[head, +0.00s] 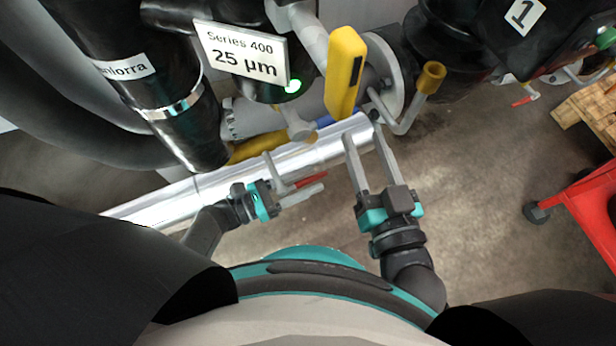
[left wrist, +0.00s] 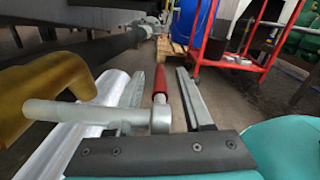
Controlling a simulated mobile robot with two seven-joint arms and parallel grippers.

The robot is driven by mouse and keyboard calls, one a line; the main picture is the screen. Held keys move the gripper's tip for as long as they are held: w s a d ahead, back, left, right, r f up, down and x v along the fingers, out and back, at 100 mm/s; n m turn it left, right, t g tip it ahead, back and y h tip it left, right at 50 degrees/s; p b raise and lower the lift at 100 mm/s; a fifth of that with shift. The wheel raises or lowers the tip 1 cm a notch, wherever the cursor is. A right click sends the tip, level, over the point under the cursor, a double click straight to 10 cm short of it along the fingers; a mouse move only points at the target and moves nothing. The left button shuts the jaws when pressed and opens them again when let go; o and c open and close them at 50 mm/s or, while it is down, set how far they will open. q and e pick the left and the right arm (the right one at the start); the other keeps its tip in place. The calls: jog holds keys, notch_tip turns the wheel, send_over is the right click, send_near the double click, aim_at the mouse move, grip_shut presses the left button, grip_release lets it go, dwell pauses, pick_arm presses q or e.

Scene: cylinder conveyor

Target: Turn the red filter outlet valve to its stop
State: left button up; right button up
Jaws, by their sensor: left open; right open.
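The red valve handle (head: 311,180) is a short lever in front of the silver pipe in the head view. In the left wrist view the red handle (left wrist: 160,82) points away from me from a grey hub (left wrist: 160,119). My left gripper (head: 295,170) is open, with its two fingers on either side of the handle; it also shows in the left wrist view (left wrist: 160,76). I see a gap to the right finger; contact on the left side I cannot tell. My right gripper (head: 362,132) is open and empty, its fingertips near the yellow-tipped grey lever.
A large yellow handle (head: 345,72) and a yellow-tipped grey lever (head: 405,122) stand above my right gripper. The black filter housing (head: 140,80) and a sign (head: 240,54) reading 25 µm are upper left. A red cart (head: 590,205) stands right; floor between is clear.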

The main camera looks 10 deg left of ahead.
pick_arm(q)
jog(key=shift+w+d, duration=0.2)
jog(key=shift+d, duration=0.1)
grip_shut()
dwell(1.3)
